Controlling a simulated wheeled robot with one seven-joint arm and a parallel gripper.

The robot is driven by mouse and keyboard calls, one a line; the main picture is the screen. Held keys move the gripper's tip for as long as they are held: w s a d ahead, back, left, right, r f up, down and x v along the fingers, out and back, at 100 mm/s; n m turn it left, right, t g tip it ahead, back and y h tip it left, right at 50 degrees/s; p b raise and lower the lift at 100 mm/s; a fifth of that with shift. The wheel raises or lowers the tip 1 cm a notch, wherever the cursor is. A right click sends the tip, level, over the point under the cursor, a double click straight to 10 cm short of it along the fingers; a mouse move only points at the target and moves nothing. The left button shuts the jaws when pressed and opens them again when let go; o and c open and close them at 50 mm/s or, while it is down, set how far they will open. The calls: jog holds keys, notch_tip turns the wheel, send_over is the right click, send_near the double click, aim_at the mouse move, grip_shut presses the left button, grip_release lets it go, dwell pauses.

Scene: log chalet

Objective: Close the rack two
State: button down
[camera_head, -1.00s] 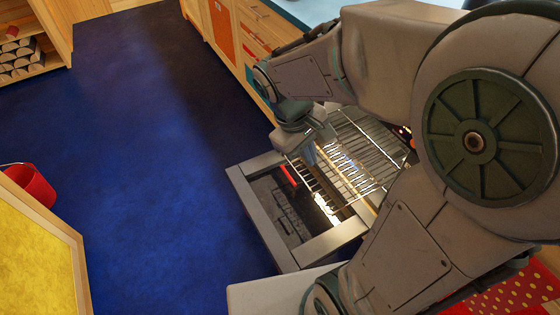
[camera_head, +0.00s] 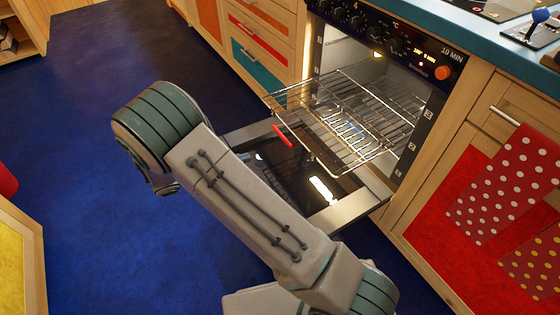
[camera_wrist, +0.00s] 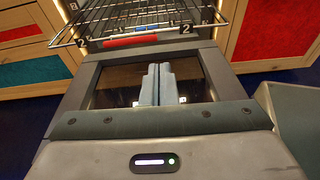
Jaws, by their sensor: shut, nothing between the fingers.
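A wire rack (camera_head: 335,125) sticks out of the open oven (camera_head: 375,65), above the lowered oven door (camera_head: 345,208). In the wrist view the rack's front (camera_wrist: 125,22) is at the top, with tags marked 2 and a red strip (camera_wrist: 130,41) by its front edge. My gripper (camera_wrist: 155,70) is shut and empty, over the glass of the door (camera_wrist: 105,85) in the picture and apart from the rack's front bar. In the head view my gripper is hidden behind my arm. How far the rack's back reaches into the oven is hard to tell.
Drawers (camera_head: 262,50) stand left of the oven, and a red cabinet (camera_head: 450,185) with dotted towels (camera_head: 505,185) stands to its right. A blue counter (camera_head: 470,50) runs above. The blue floor (camera_head: 75,130) at the left is clear. A yellow panel (camera_head: 18,265) stands at the lower left.

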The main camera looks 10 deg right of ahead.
jog(key=w+b+x, duration=0.1)
jog(key=b+x, duration=0.4)
jog(key=x, duration=0.8)
jog(key=shift+d+f+n+t+b, duration=0.15)
jog(key=shift+f+n+t+b, duration=0.2)
jog(key=shift+f, duration=0.1)
